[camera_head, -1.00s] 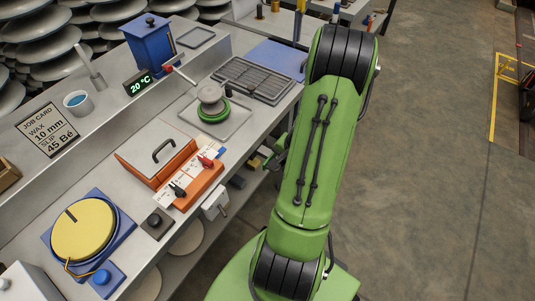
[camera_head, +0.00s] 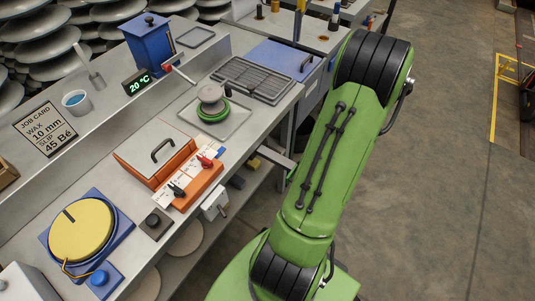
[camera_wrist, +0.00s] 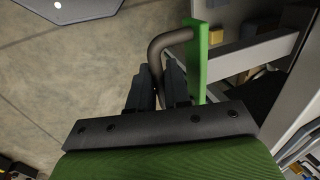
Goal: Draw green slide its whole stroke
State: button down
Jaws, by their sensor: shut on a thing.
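The green slide's front plate (camera_wrist: 201,62) stands upright in the wrist view, with a bent dark handle (camera_wrist: 157,46) on its left side. A pale grey slide body (camera_wrist: 252,52) runs from the plate back toward the bench. My gripper (camera_wrist: 158,75) is shut on the handle, its dark fingers on both sides of the bar. In the head view the pale slide body (camera_head: 274,160) sticks out from the bench's front, with a sliver of green (camera_head: 291,173) at its outer end. My arm hides the handle and gripper there.
Yellow blocks (camera_head: 254,163) sit under the bench edge beside the slide. A grey box with a lever (camera_head: 215,204) juts from the bench front. An orange unit with levers (camera_head: 199,186) stands on top. Open floor (camera_head: 440,200) lies to the right of my arm.

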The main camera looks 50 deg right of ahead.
jog(key=s, duration=0.7)
jog(key=shift+s+d, duration=0.25)
jog(key=shift+d, duration=0.15)
jog(key=c, duration=0.9)
grip_release()
jog(key=shift+w, duration=0.1)
notch_tip(320, 180, up, 7)
jog(key=p, duration=0.5)
